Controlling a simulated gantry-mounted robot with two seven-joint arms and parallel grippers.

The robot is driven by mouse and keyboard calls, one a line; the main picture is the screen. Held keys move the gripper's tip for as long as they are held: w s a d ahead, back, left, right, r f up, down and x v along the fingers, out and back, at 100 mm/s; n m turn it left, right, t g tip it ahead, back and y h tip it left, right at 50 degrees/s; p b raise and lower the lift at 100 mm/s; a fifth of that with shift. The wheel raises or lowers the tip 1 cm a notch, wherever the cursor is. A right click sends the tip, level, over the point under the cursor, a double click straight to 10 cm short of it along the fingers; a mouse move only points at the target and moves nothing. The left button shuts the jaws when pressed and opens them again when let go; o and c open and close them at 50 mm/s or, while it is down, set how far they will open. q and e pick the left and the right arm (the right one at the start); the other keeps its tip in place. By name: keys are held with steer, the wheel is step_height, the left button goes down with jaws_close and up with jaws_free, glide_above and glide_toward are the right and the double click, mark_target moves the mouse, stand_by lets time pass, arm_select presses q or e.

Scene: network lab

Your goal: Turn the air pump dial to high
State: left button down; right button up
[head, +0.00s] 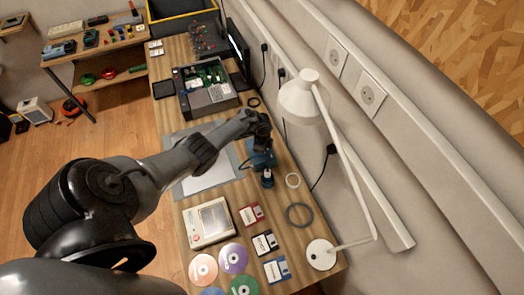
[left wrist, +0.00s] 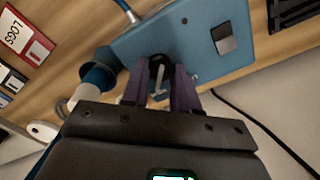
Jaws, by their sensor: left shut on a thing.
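The air pump, a blue box, stands on the wooden bench in the head view (head: 262,159). Its blue face with a grey switch-like plate fills the top of the left wrist view (left wrist: 180,35). My left gripper (head: 262,142) reaches over the pump from the left. In the left wrist view its two dark purplish fingers (left wrist: 161,82) are closed around the small dial (left wrist: 158,80) on the pump's face. The fingers hide most of the dial, and I cannot read its setting. My right gripper is in neither view.
A desk lamp (head: 320,255) stands right of the pump, its white arm leaning over the bench. Floppy disks (head: 264,244), discs (head: 233,258), a boxed device (head: 207,222) and a grey ring (head: 299,214) lie nearer. An opened electronics case (head: 205,90) sits farther back. The wall is close on the right.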

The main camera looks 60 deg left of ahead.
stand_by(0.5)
arm_select(q)
steer(key=c, duration=0.9)
jaws_free()
steer(key=shift+o, duration=0.2)
steer(key=shift+r, duration=0.1)
step_height(320, 180, up, 11)
steer(key=p, duration=0.4)
steer(key=shift+f, duration=0.2)
